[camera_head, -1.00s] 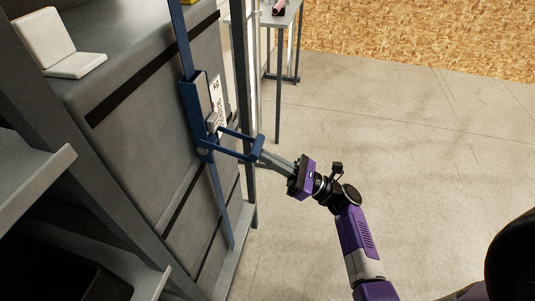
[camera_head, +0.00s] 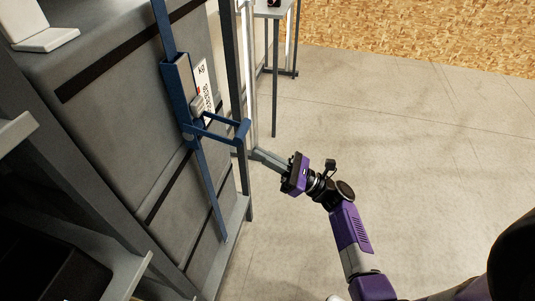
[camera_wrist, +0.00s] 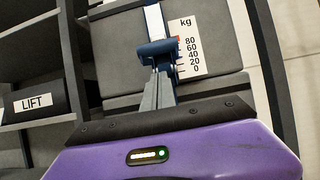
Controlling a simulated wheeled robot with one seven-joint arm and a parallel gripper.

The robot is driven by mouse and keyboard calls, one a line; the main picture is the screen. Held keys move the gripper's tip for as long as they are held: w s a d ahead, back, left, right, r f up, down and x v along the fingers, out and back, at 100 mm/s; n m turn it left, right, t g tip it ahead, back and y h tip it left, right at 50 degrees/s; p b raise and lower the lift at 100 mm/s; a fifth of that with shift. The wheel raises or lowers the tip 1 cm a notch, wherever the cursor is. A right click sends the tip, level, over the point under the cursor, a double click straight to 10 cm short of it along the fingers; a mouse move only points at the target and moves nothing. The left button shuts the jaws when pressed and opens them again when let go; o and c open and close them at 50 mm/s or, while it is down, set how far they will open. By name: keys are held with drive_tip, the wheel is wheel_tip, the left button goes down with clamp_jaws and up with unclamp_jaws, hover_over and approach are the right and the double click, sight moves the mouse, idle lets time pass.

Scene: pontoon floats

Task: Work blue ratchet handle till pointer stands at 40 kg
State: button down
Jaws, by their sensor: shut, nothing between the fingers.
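The blue ratchet handle (camera_head: 240,131) sticks out from the blue ratchet body (camera_head: 176,92) on the strap around the grey block. In the wrist view the handle's blue crossbar (camera_wrist: 158,47) lies just ahead of the fingertips. My gripper (camera_head: 256,154) is shut and empty, just below and right of the handle's outer end; its fingers (camera_wrist: 158,92) also show in the wrist view. Whether they touch the handle I cannot tell. The white kg scale (camera_wrist: 187,50) reads 0 to 80. A small red mark, seemingly the pointer (camera_wrist: 178,39), is beside the 80.
A grey upright post (camera_head: 235,85) stands close behind the handle. Dark shelving, with a LIFT label (camera_wrist: 37,103) in the wrist view, stands on the left. A small table (camera_head: 273,12) is at the back. The floor (camera_head: 400,140) to the right is clear.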

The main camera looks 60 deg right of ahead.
drive_tip(key=b+v, duration=0.2)
drive_tip(key=v, duration=0.7)
drive_tip(key=shift+s+r, duration=0.3)
drive_tip(key=shift+s, duration=0.15)
drive_tip(key=shift+d, duration=0.15)
